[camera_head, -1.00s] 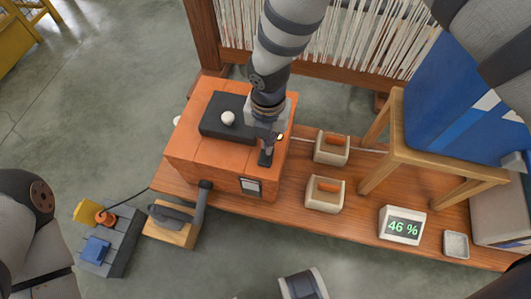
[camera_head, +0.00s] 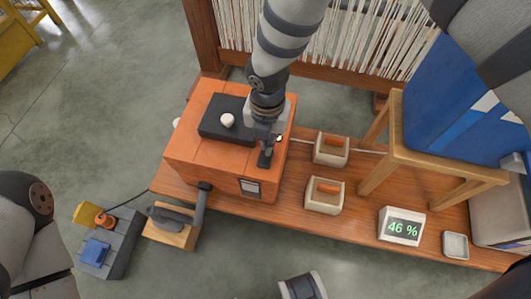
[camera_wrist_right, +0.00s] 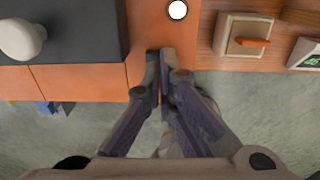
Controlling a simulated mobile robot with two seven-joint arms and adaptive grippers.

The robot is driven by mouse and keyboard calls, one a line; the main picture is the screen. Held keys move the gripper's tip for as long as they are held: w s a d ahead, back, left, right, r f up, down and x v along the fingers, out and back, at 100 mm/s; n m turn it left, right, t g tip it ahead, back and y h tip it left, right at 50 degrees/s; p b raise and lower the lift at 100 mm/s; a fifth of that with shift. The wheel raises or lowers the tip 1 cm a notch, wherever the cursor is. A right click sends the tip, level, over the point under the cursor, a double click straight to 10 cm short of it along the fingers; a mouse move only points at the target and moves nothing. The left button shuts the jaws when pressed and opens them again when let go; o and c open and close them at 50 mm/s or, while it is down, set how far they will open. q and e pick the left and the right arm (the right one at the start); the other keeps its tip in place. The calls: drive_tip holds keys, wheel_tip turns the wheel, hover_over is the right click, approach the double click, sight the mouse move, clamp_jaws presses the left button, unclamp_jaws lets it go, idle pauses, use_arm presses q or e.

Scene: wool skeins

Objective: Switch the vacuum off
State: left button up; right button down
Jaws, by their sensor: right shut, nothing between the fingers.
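An orange box (camera_head: 210,173) stands on the wooden bench, with a black plate and a white knob (camera_head: 228,121) on top; the knob also shows in the right wrist view (camera_wrist_right: 22,40). I cannot tell for sure which thing is the vacuum or its switch. A bright white round spot (camera_wrist_right: 177,9) shows on the orange top, just beyond my fingertips. My right gripper (camera_head: 265,160) points down at the right part of the box top, shut and empty. Its fingertips (camera_wrist_right: 160,55) are close together near the box edge; contact is unclear. My left gripper is out of view.
A grey unit with coloured parts (camera_head: 117,240) is at the lower left.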

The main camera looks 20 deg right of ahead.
use_arm(q)
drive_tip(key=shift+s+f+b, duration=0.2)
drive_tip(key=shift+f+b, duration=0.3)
drive_tip(key=shift+b, duration=0.1)
use_arm(e)
drive_tip(key=shift+f, duration=1.15)
wheel_tip(320, 180, up, 7)
drive_tip(key=p, duration=0.6)
drive_tip(key=shift+r, duration=0.15)
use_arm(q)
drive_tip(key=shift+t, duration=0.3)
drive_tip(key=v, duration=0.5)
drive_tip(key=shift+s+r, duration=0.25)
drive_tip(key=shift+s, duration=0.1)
